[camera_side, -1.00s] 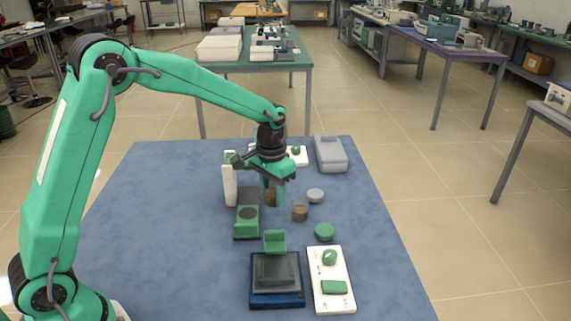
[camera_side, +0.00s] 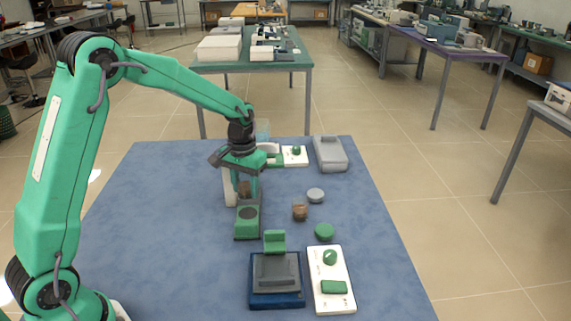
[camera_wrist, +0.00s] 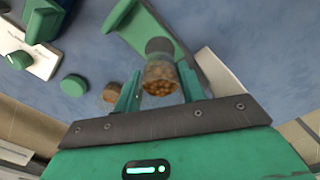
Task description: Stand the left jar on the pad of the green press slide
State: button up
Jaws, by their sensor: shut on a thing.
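The left jar, a small clear jar with brown contents (camera_side: 243,188), is between my gripper's fingers; it also shows in the wrist view (camera_wrist: 160,76). My gripper (camera_side: 247,192) is shut on it, pointing down over the back part of the green press slide (camera_side: 247,227). The slide's dark round pad (camera_side: 248,212) lies just in front of the jar in the side view. In the wrist view the pad (camera_wrist: 158,45) shows just past the jar. The fingers partly hide the jar in the side view, and I cannot tell its height above the slide.
A second brown jar (camera_side: 300,212) stands to the right, near a grey disc (camera_side: 315,195) and a green disc (camera_side: 324,231). A blue-based press (camera_side: 276,280) and a white control panel (camera_side: 332,280) are in front. The mat's left is clear.

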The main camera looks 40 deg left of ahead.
aim_at(248, 213)
jog(key=shift+f, duration=2.45)
jog(key=shift+f, duration=0.5)
jog(key=o, duration=1.4)
jog(key=shift+o, duration=0.2)
jog(key=shift+r, duration=3.95)
jog(key=shift+r, duration=0.1)
